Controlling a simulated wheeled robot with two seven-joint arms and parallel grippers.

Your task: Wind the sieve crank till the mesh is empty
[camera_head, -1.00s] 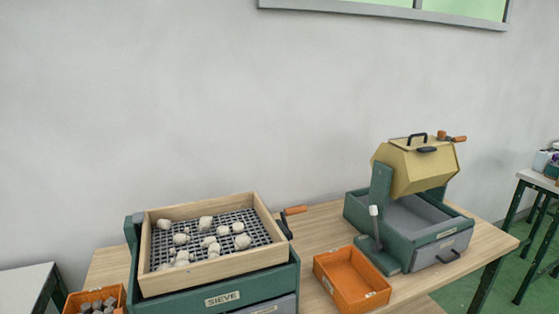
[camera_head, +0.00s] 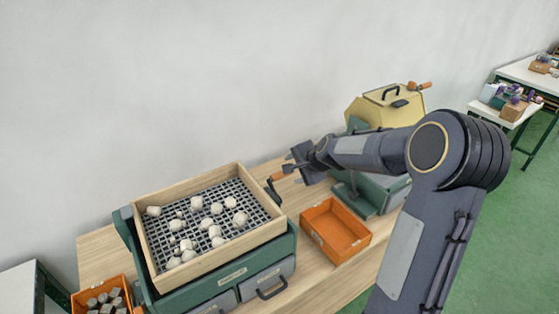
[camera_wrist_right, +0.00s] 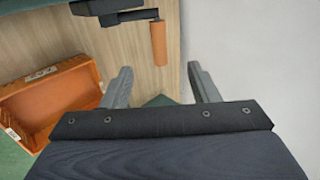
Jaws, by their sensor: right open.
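The sieve is a green box with a wooden frame (camera_head: 187,264) around a dark mesh (camera_head: 225,240). Several pale lumps (camera_head: 203,224) lie spread on the mesh. The crank on the sieve's right side has an orange handle (camera_head: 284,172), which also shows in the right wrist view (camera_wrist_right: 158,43). My right gripper (camera_head: 293,167) is close by the handle. In the right wrist view its fingers (camera_wrist_right: 160,80) are apart and empty, and the handle lies just beyond them, between their lines. My left gripper is out of view.
An orange bin (camera_head: 335,231) stands empty right of the sieve. A bin of grey pieces (camera_head: 101,299) sits at the front left. A yellow drum on a green stand (camera_head: 385,108) is behind my right arm. The sieve has drawers below.

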